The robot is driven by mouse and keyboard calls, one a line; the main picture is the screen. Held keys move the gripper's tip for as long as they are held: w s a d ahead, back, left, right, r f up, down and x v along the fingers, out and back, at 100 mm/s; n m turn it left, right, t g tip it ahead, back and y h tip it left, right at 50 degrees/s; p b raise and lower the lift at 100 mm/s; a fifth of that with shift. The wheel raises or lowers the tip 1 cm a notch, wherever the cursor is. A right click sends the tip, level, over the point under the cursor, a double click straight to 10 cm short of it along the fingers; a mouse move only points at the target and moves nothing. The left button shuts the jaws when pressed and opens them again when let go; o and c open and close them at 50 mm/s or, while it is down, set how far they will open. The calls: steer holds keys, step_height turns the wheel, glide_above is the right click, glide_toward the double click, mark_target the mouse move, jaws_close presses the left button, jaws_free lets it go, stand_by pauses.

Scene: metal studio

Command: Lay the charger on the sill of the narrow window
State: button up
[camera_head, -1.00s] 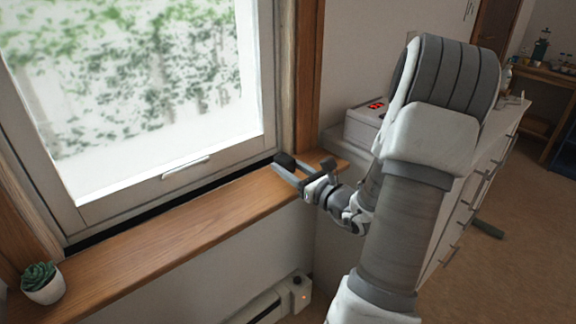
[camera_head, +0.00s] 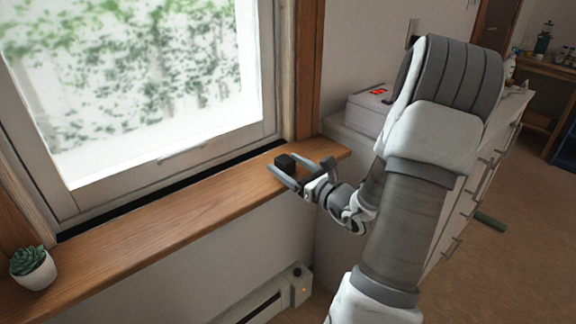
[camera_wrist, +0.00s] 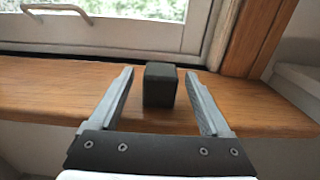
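The charger, a small black block (camera_head: 285,162), stands on the wooden sill (camera_head: 180,211) near its right end, below the window. In the wrist view the charger (camera_wrist: 160,86) is between the two fingers of my gripper (camera_wrist: 159,76), with a visible gap on each side. My gripper (camera_head: 299,165) is open and low over the sill's front edge, its fingers on either side of the charger. The charger's underside is hidden, but it appears to rest on the wood.
A potted succulent (camera_head: 33,268) stands at the sill's left end. The sill between it and the charger is clear. A white box with a red display (camera_head: 371,108) sits on the white cabinet at right. A heater (camera_head: 268,300) is on the wall below the sill.

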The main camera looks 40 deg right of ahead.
steer(key=s+p, duration=0.3)
steer(key=s, duration=1.4)
steer(key=shift+s+d+p, duration=0.2)
steer(key=shift+d+p, duration=0.1)
steer(key=shift+p, duration=0.1)
